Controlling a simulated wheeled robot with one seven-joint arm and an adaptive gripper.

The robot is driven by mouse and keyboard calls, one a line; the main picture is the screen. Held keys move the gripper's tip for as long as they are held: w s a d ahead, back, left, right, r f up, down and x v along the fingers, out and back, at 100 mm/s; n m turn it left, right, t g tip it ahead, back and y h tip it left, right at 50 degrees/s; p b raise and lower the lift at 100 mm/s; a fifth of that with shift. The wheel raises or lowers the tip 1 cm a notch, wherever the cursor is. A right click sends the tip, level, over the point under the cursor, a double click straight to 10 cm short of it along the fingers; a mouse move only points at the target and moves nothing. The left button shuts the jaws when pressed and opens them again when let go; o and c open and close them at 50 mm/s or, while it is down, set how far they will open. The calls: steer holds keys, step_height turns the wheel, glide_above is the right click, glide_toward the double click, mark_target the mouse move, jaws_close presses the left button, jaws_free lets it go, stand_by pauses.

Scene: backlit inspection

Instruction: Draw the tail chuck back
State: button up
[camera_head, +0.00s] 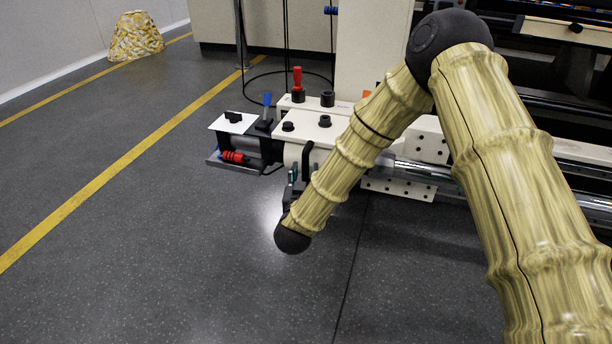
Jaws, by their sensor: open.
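A pale tailstock-like unit (312,124) with black knobs stands at the left end of a machine bed. A red-handled lever (297,80) and a blue-tipped lever (267,101) stand up from it. A pale cylindrical part (293,154) on its near side may belong to the tail chuck; my bamboo-patterned arm hides much of that area. My gripper (291,184) shows as small dark pieces beside my forearm, just below and in front of this cylinder. It is open, with nothing visible between its fingers. Whether it touches the unit cannot be told.
A bright shaft (424,173) runs right from the unit. A red coiled part (233,157) sits on a grey ledge at its left. A pale column (372,48) stands behind. A patterned lampshade-like object (136,37) is far left. The dark floor (160,250) at front left is clear.

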steer(key=shift+w+d+b, duration=0.1)
steer(key=shift+w+b, duration=0.2)
steer(key=shift+w, duration=0.8)
steer(key=shift+c, duration=0.2)
jaws_close()
